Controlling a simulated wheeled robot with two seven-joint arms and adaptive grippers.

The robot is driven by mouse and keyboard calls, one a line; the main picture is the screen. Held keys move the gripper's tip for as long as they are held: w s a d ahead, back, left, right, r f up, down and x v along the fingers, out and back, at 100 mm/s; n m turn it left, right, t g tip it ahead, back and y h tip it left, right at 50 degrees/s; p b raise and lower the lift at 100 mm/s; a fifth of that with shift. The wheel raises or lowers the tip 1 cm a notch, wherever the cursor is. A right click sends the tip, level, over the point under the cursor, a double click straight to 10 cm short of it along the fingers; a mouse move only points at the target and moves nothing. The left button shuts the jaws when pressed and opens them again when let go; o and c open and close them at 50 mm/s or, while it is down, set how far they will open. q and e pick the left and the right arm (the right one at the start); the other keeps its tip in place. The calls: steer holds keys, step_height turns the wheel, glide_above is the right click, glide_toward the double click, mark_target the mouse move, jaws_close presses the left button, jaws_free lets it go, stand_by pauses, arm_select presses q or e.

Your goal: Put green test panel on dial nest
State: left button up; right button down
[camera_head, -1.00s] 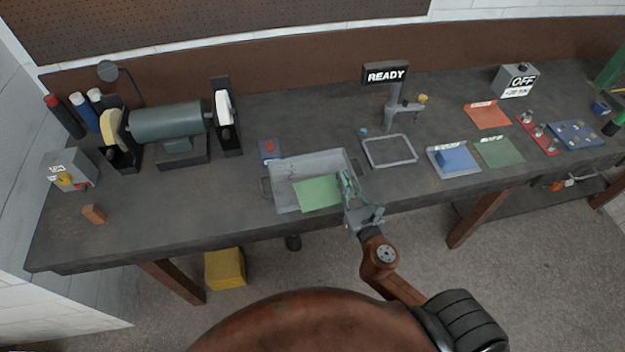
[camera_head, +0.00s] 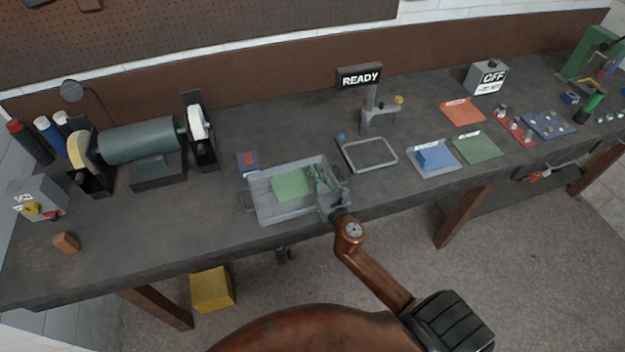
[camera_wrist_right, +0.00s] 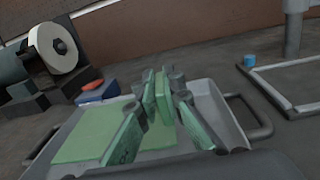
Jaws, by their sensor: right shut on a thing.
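The green test panel (camera_head: 290,184) is a thin flat green sheet over the floor of a grey tray; it also shows in the right wrist view (camera_wrist_right: 85,133). My right gripper (camera_head: 321,182) is at the panel's right edge, inside the tray's right side, shut on it; the fingers hide that edge. In the wrist view the gripper's fingers (camera_wrist_right: 158,105) look green and close together. Whether the panel touches the tray floor is unclear. The dial nest seems to be the empty grey square frame (camera_head: 349,160), right of the tray, before the dial stand (camera_head: 377,118). My left gripper is out of view.
The grey tray (camera_head: 262,218) has raised walls and side handles. A READY sign (camera_head: 360,77) stands behind the dial stand. A blue block (camera_head: 434,157) lies on a pad to the right, beside green (camera_head: 478,148) and orange (camera_head: 462,111) sheets. A bench grinder (camera_head: 140,140) stands left.

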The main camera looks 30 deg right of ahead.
steer(key=shift+w+d+f, duration=0.15)
steer(key=shift+w+f, duration=0.4)
steer(key=shift+f, duration=0.1)
steer(key=f+b, duration=0.2)
steer(key=f, duration=0.1)
steer(key=shift+w+f, duration=0.3)
steer(key=shift+w, duration=0.1)
steer(key=shift+r, duration=0.15)
steer(key=shift+d, duration=0.1)
steer(key=shift+f+b, duration=0.3)
steer(key=shift+b, duration=0.05)
steer(key=c, duration=2)
jaws_free()
steer(key=shift+c, duration=0.2)
steer(key=shift+s, duration=0.1)
